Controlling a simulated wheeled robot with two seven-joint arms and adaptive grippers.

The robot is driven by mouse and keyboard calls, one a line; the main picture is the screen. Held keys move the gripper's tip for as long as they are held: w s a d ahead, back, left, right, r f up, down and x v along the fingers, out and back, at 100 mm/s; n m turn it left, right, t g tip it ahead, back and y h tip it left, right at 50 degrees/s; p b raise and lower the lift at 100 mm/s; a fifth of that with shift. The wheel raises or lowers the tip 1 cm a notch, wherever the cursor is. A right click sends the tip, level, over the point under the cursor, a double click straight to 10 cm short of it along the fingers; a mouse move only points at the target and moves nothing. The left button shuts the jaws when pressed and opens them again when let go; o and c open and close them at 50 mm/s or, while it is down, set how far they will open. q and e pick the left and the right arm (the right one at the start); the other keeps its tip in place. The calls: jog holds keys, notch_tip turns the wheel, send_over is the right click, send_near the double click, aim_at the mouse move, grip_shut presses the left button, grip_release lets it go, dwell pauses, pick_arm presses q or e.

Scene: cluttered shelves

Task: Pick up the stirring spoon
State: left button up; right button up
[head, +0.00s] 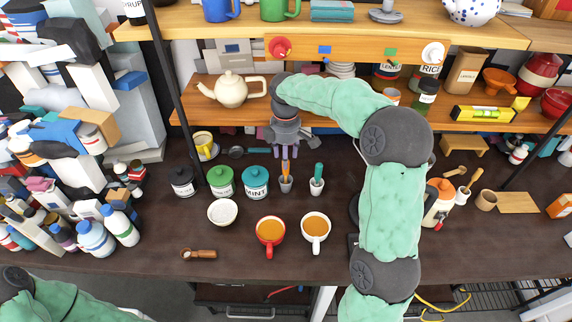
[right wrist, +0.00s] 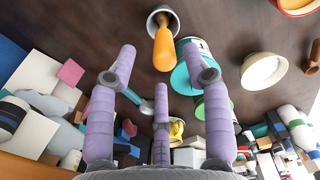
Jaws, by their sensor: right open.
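An orange-handled utensil (head: 286,168) stands in a small grey cup (head: 286,186). It also shows in the right wrist view (right wrist: 164,47), its lower end hidden in the cup (right wrist: 162,19). I cannot tell for sure that it is the stirring spoon. A dark spoon-like utensil (head: 238,152) lies on the counter behind the jars. My right gripper (head: 284,153) points down just above and around the orange handle's top. Its purple fingers (right wrist: 160,66) are spread and empty in the right wrist view. My left arm shows at the lower left, its gripper out of frame.
A teal-handled tool in a white cup (head: 317,186) stands close on the right. Two filled mugs (head: 270,232) (head: 315,228) stand in front. A shelf with a teapot (head: 230,91) overhangs the back.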

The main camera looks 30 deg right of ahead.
aim_at(286, 172)
jog(key=f+b, duration=0.1)
jog(key=f, duration=0.1)
jog(key=f+b, duration=0.1)
jog(key=f, duration=0.1)
jog(key=f+b, duration=0.1)
jog(key=f, duration=0.1)
jog(key=shift+s+a+f+b, duration=0.15)
jog(key=shift+s+f+b, duration=0.15)
jog(key=shift+f, duration=0.45)
jog(key=shift+r, duration=0.1)
jog(key=shift+c, duration=0.6)
jog(key=c, duration=0.9)
